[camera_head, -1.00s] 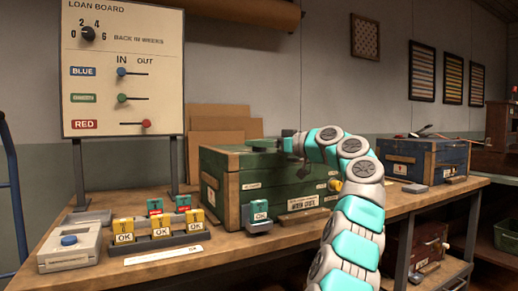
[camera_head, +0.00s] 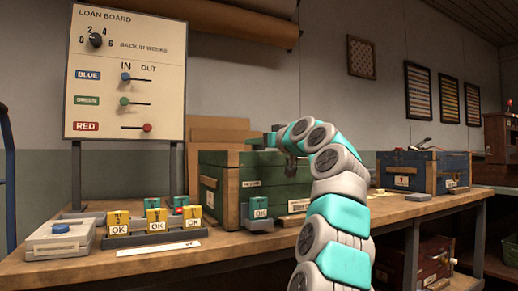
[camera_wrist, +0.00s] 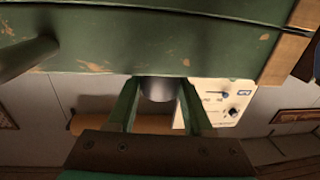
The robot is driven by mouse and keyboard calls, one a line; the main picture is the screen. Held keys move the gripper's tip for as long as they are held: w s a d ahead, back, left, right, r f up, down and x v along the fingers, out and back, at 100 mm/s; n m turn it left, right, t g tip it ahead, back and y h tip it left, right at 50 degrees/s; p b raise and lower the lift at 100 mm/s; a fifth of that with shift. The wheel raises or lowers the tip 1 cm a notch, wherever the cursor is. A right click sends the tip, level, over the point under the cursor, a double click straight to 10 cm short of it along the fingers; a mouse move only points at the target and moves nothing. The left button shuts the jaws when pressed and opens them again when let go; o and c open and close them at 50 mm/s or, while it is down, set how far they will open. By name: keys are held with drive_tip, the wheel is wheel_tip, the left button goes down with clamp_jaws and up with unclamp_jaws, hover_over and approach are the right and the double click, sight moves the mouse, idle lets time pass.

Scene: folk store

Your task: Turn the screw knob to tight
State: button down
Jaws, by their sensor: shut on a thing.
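The screw knob (camera_wrist: 158,88) appears to be the short grey cylinder at the edge of the green surface in the wrist view. My gripper (camera_wrist: 160,94) has its two dark green fingers on either side of it, shut on it. The green chest (camera_head: 225,180) stands on the bench in the head view, and its scuffed green side (camera_wrist: 150,45) fills the upper wrist view. My bent arm covers the chest's right part and hides the knob in the head view. I cannot read any tight mark or the knob's angle.
The loan board (camera_head: 128,62) stands at the left. Yellow OK blocks (camera_head: 118,222) and a grey box with a blue button (camera_head: 60,240) sit on the bench (camera_head: 190,262). A blue chest (camera_head: 425,172) stands at the right. A dark cylinder (camera_wrist: 25,58) shows beside my gripper.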

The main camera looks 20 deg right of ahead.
drive_tip(key=shift+a+f, duration=0.1)
drive_tip(key=shift+m+h+b, duration=0.3)
drive_tip(key=shift+h+b, duration=0.05)
drive_tip(key=shift+h, duration=0.15)
drive_tip(key=shift+m+h+b, duration=0.85)
drive_tip(key=shift+m+h, duration=0.25)
drive_tip(key=shift+h, duration=0.8)
drive_tip(key=shift+m+h, duration=0.8)
drive_tip(key=shift+h, duration=0.3)
drive_tip(key=m+g+h, duration=0.1)
drive_tip(key=m+h, duration=0.1)
drive_tip(key=h, duration=0.1)
drive_tip(key=shift+g+h, duration=0.4)
drive_tip(key=shift+m+g+h+p, duration=0.4)
drive_tip(key=shift+m+g+h, duration=0.1)
drive_tip(key=shift+m+h, duration=0.45)
drive_tip(key=shift+m+g+h+p, duration=0.3)
drive_tip(key=shift+m+g+h, duration=0.25)
drive_tip(key=shift+h, duration=0.1)
drive_tip(key=shift+w+m+g+h, duration=0.1)
drive_tip(key=shift+m+g+h, duration=0.2)
drive_tip(key=shift+m, duration=0.1)
drive_tip(key=shift+h, duration=0.3)
